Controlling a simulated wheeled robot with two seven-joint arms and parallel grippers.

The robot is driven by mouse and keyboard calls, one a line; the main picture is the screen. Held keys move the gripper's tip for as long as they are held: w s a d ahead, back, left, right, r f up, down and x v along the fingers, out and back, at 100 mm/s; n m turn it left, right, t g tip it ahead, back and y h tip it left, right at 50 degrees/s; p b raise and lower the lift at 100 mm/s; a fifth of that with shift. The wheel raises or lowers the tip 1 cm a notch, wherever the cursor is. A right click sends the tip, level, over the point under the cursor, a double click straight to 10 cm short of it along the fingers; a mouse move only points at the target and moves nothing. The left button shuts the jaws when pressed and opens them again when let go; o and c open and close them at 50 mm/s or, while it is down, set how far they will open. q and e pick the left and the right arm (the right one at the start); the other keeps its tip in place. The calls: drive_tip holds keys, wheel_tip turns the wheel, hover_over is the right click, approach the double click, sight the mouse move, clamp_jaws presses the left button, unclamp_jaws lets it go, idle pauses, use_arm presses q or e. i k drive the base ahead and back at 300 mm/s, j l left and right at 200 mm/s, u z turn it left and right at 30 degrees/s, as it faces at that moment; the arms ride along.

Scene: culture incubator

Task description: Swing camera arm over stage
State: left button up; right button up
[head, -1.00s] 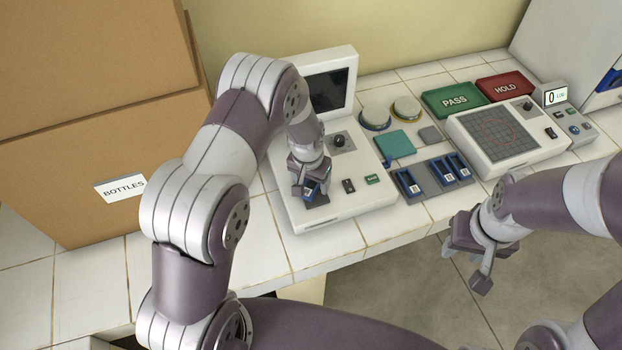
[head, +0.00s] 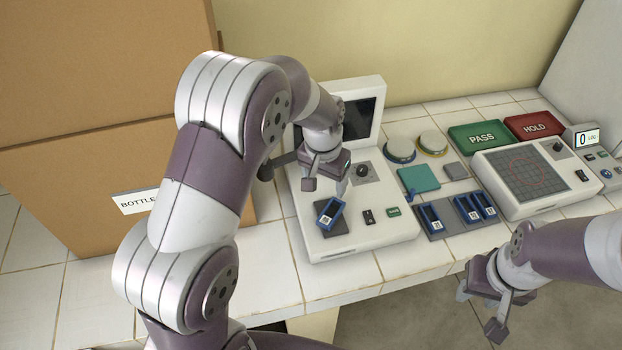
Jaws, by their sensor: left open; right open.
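The white instrument (head: 372,235) has a dark screen and a dark square stage (head: 343,230) at its front left. A blue holder with a white label (head: 329,213) lies tilted on the stage. A dark bar with a round black end (head: 266,172) sticks out left of the instrument, behind my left gripper; it looks like the camera arm, and its mount is hidden. My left gripper (head: 326,188) is open and empty, just above and behind the blue holder. My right gripper (head: 481,308) is open and empty in front of the bench edge, at lower right.
Blue holders stand in a grey rack (head: 447,230) to the right. Round dishes (head: 432,142), a teal pad (head: 418,178), the green PASS tray (head: 478,136), the red HOLD tray (head: 534,126) and a grid instrument (head: 510,190) fill the bench. A large cardboard box (head: 90,180) stands left.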

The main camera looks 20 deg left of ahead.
sight(266, 172)
drive_tip(key=u, duration=0.85)
